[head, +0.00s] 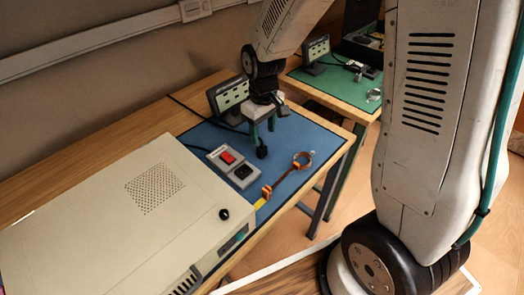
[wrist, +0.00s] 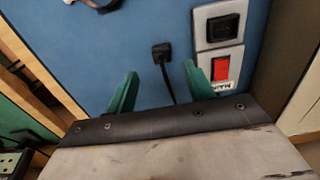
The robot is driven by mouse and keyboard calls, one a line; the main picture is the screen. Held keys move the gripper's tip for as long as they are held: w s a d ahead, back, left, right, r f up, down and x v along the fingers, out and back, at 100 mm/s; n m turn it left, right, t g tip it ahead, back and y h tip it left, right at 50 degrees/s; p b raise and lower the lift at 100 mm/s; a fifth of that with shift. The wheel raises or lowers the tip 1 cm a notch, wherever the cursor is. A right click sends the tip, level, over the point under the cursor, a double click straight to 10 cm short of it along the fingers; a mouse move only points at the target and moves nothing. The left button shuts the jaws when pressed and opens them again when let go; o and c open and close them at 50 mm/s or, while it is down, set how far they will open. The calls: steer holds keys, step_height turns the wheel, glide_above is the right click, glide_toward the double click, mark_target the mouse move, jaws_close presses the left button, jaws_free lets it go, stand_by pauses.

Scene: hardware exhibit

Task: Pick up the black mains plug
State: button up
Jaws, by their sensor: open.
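The black mains plug (wrist: 161,51) lies on the blue mat (wrist: 130,28) in the wrist view, its black cable running down between my fingers. In the head view the plug (head: 262,151) sits just below my gripper (head: 262,132). My gripper also shows in the wrist view (wrist: 160,88), with two green fingers apart and nothing between them. The plug lies beyond the fingertips there, roughly in line with the gap. A grey panel (head: 229,164) with a red switch (head: 227,157) and a black socket (head: 242,172) is left of and nearer than the plug.
A large beige cabinet (head: 120,215) fills the table's near left. A brown strap-like item with a ring (head: 284,181) lies on the mat. A display unit (head: 228,95) stands behind my gripper. A second table with a green mat (head: 335,82) is behind right.

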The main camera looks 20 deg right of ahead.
mark_target(262, 147)
step_height(262, 147, down, 8)
steer(key=shift+a+r, duration=0.15)
steer(key=shift+r, duration=0.1)
steer(key=c, duration=0.9)
